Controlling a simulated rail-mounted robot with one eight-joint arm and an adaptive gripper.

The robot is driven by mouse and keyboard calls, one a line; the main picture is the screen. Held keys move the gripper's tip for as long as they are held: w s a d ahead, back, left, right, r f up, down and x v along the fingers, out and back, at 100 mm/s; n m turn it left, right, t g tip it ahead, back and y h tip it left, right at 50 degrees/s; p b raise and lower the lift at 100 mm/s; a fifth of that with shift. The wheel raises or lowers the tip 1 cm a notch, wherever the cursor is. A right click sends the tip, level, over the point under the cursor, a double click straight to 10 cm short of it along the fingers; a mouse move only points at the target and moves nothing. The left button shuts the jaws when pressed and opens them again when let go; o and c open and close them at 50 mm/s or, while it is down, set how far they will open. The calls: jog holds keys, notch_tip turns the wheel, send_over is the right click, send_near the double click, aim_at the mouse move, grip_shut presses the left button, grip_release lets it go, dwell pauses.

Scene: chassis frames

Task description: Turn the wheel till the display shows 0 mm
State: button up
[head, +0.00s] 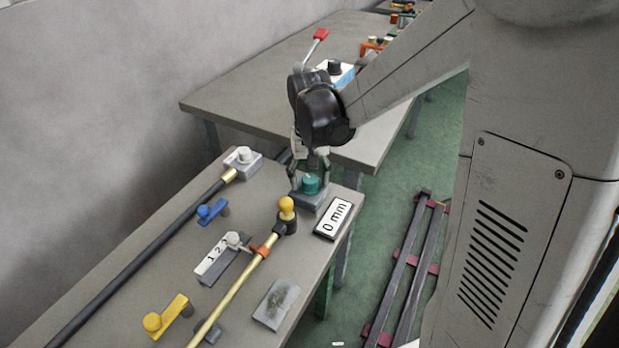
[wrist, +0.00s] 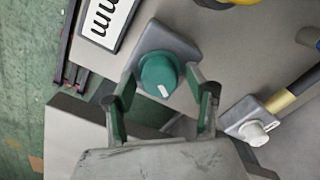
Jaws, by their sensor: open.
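The wheel is a teal-green round knob (head: 311,184) with a white mark, on a grey square base (head: 308,201) at the table's far right corner. The wheel also shows in the wrist view (wrist: 159,74). The display (head: 333,218) is a white plate with a dark frame just right of the base, and it reads "0 mm". Part of the display shows in the wrist view (wrist: 104,20). My gripper (head: 309,178) points down at the wheel. In the wrist view its open fingers (wrist: 162,92) stand on either side of the wheel; I cannot tell whether they touch it.
A yellow knob (head: 287,204) on a dark mount stands close to the wheel's base. A white knob on a grey block (head: 243,157) is to the left. A second table (head: 240,100) is behind. Dark rails (head: 398,265) lie on the green floor.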

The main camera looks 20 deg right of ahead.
aim_at(310, 177)
jog(key=shift+r, duration=0.1)
notch_tip(310, 177, up, 12)
dwell(0.5)
jog(key=s+r+n+t, duration=0.1)
jog(key=s+t, duration=0.6)
jog(key=s, duration=1.1)
